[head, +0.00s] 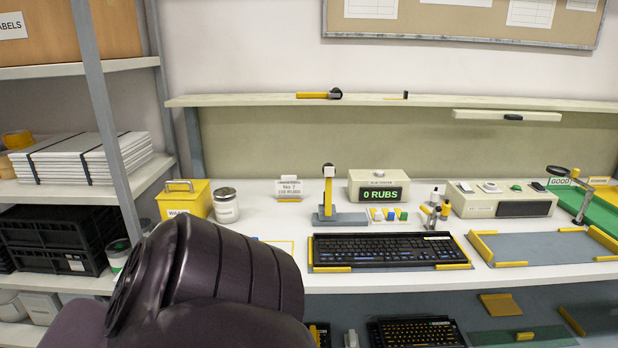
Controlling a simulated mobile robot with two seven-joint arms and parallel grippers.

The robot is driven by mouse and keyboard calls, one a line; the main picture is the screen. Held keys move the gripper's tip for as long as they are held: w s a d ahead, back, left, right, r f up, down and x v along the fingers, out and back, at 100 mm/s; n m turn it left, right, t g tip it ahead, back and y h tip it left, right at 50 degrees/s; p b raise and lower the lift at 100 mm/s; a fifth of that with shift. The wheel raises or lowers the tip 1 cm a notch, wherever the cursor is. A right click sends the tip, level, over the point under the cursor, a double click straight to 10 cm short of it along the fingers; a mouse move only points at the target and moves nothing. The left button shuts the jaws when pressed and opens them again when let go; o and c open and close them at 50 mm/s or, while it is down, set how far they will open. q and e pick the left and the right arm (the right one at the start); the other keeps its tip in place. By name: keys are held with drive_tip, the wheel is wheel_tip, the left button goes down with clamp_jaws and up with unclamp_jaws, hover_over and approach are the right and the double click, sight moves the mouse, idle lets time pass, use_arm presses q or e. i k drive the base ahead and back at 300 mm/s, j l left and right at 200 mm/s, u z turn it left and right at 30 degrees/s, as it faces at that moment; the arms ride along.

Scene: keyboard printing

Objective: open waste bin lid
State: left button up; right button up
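The yellow waste bin (184,199) stands at the left end of the white workbench. Its lid (181,186) carries a bar handle and looks closed. My own dark arm fills the lower left and covers the lower right part of the bin's front. I cannot tell from this view where the arm ends. Neither gripper shows in the head view.
A grey shelf post (103,105) rises left of the bin.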

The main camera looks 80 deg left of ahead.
sight(180, 189)
drive_tip(key=u, duration=2.9)
